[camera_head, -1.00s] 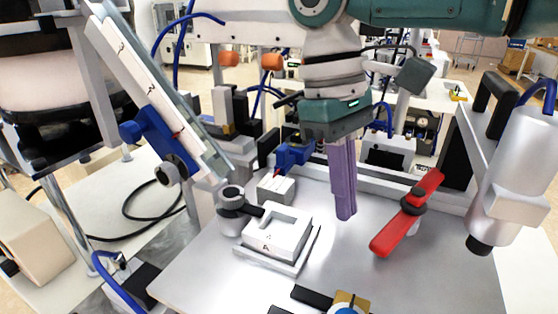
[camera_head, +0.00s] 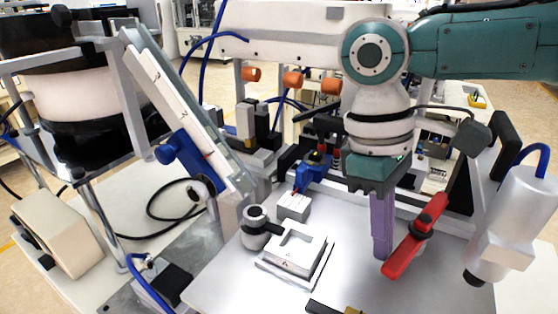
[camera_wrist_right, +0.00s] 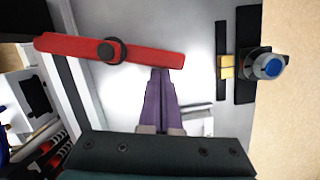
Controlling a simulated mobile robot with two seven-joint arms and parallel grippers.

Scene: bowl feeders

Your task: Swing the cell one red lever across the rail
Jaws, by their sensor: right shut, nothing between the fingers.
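The red lever (camera_head: 416,237) sits on a dark round pivot above the grey work plate, tilted from lower left to upper right in the head view. In the right wrist view the red lever (camera_wrist_right: 150,54) runs across the top, with its black pivot knob left of its middle. My right gripper (camera_head: 382,255) is shut and empty, its purple fingers pointing down just left of the lever's near end. In the right wrist view the gripper tips (camera_wrist_right: 160,72) appear right beside the lever's edge; I cannot tell whether they touch. My left gripper is not in view.
A white square nest (camera_head: 296,248) stands on the plate left of my fingers. A white cylindrical unit (camera_head: 512,222) stands at the right. A sloping feeder track (camera_head: 185,108) comes down from the left. A blue button (camera_wrist_right: 270,66) shows in the wrist view.

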